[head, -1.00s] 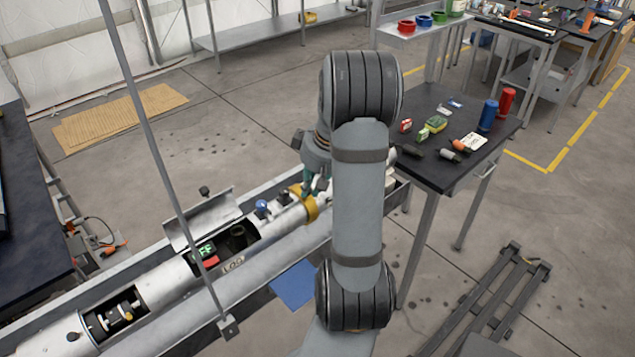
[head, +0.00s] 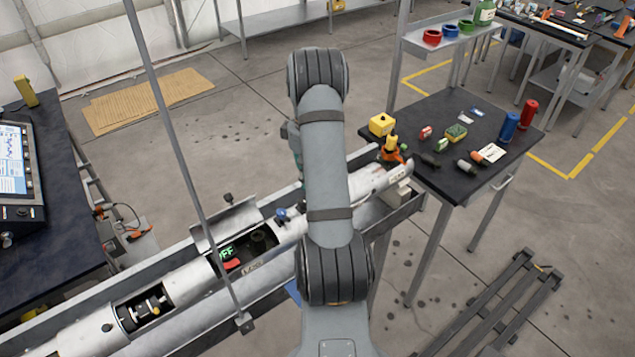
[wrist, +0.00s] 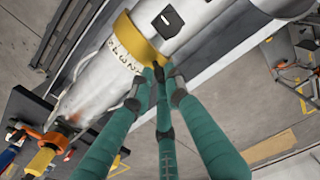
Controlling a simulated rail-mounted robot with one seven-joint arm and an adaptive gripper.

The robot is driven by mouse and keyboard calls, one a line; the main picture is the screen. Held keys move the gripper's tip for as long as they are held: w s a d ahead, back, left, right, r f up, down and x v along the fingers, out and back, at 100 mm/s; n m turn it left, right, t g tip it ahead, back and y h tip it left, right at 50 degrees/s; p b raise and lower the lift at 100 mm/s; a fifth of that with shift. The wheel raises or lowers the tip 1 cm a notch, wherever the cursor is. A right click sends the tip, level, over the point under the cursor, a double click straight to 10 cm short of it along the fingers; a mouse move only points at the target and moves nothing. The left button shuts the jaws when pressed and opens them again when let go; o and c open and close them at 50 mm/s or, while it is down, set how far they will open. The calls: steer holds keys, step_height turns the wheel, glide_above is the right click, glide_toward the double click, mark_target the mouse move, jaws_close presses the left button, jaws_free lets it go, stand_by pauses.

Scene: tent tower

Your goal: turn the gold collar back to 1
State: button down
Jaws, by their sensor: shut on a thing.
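The gold collar (wrist: 138,42) is a band around the white tube (wrist: 95,85) in the wrist view. A row of dark characters runs along the tube beside the collar; they are too small to read surely, and I cannot tell which one the collar points to. My gripper (wrist: 158,76) has teal fingers, with their tips together at the collar's lower edge, shut on it. In the head view the tube (head: 205,312) lies in a long grey trough, and my arm hides the collar and the fingertips.
A slim grey pole (head: 185,165) stands in front of the trough. A raised hatch cover (head: 222,222) is beside the tube's opening.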

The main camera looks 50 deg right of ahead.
steer(key=shift+w+a+f, duration=0.15)
steer(key=shift+w, duration=0.4)
steer(key=shift+w+a+f, duration=0.1)
steer(key=shift+w, duration=0.05)
steer(key=c, duration=2.1)
jaws_free()
steer(key=o, duration=0.3)
steer(key=shift+w+d+f, duration=0.25)
steer(key=shift+w+f, duration=0.2)
steer(key=shift+w, duration=0.1)
steer(key=shift+o, duration=0.3)
steer(key=shift+s+a+r, duration=0.1)
steer(key=shift+s+r, duration=0.1)
steer(key=shift+s, duration=0.15)
step_height(320, 180, up, 12)
steer(key=shift+d, duration=0.2)
steer(key=shift+c, duration=0.4)
